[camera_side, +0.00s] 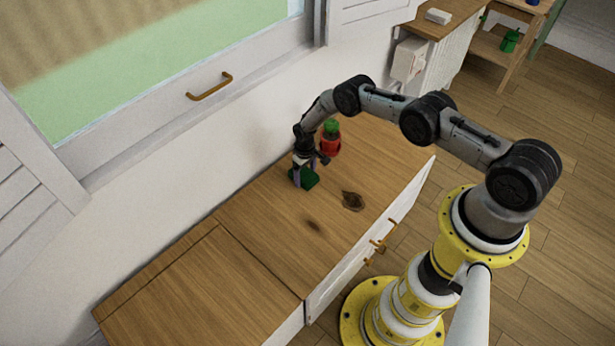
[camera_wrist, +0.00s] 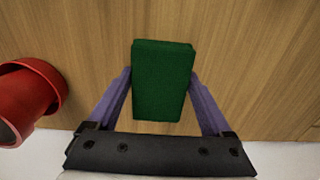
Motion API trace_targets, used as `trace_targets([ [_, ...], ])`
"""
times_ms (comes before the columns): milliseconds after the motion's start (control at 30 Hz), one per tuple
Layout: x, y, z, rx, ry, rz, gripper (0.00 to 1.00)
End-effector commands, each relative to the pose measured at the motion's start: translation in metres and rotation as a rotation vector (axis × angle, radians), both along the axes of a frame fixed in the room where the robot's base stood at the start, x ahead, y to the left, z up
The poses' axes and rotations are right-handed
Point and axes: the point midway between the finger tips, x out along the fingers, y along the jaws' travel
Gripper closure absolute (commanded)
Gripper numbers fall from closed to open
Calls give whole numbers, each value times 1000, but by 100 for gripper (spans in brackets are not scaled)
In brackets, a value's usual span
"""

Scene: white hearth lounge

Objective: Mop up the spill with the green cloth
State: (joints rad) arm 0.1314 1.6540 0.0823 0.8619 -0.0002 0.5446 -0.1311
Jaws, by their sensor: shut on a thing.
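The green cloth (camera_side: 305,178) is a thick, folded block near the wall side of the wooden cabinet top. My gripper (camera_side: 306,174) is shut on it, and its purple fingers press on both sides of the cloth (camera_wrist: 163,80) in the wrist view. In the side view the cloth is at or just above the wood; I cannot tell which. A brown, glossy-looking spill (camera_side: 352,201) lies on the top, to the right of and nearer the front edge than the cloth. A second, fainter dark patch (camera_side: 314,225) lies to its left; it may be a knot in the wood.
A red pot (camera_side: 330,146) with a green plant stands close behind my gripper; its red side also shows in the wrist view (camera_wrist: 40,90). The white wall runs along the cabinet's back. The left part of the cabinet top (camera_side: 190,290) is clear.

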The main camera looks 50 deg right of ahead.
Motion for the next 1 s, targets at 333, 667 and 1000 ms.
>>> trace_targets([
  [333, 32, 0, -3, 0, -3, 0, 100],
  [667, 47, 1, 0, 0, -5, 0, 100],
  [1000, 49, 0, 27, 0, -1, 0, 100],
])
